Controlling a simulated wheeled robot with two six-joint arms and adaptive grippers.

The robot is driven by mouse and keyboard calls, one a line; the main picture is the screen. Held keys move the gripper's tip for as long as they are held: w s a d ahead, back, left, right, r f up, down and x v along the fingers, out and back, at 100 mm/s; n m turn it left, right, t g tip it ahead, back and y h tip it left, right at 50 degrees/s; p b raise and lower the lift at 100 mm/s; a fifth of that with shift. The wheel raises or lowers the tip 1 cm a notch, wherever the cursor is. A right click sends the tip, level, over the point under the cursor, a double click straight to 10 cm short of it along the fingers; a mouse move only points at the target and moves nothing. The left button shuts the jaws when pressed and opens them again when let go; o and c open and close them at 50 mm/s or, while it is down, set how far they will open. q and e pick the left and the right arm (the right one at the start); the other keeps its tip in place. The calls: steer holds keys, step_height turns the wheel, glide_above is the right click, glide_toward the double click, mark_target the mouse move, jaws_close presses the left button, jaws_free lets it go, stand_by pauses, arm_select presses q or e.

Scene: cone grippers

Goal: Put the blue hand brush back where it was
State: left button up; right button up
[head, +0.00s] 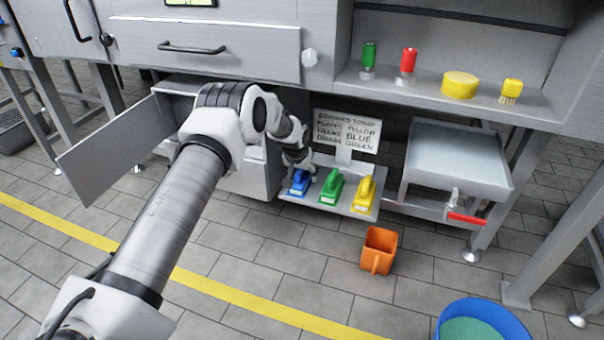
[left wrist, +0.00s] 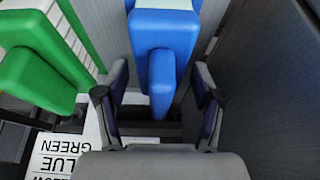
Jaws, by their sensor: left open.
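The blue hand brush (head: 299,182) sits at the left end of a low metal shelf (head: 318,203), beside the green brush (head: 331,187) and the yellow brush (head: 364,194). My left gripper (head: 300,166) is at the back of the blue brush. In the left wrist view the blue brush (left wrist: 163,60) points its handle between the two open fingers of my left gripper (left wrist: 158,95). The fingers stand apart from the handle on both sides. The green brush (left wrist: 40,60) is close on the left there. My right gripper is not in view.
A handwritten sign (head: 346,132) stands behind the brushes. An open cabinet door (head: 115,150) is left of my arm. An orange scoop (head: 378,250) and a blue bucket (head: 484,318) are on the tiled floor. A shelf above holds two bottles, a yellow round pad (head: 460,85) and a small yellow brush.

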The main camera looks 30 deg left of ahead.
arm_select(q)
steer(key=shift+r, duration=0.1)
steer(key=p+v, duration=0.5)
steer(key=v, duration=0.2)
steer(key=shift+s+r, duration=0.1)
steer(key=shift+r, duration=0.25)
steer(key=shift+f, duration=0.1)
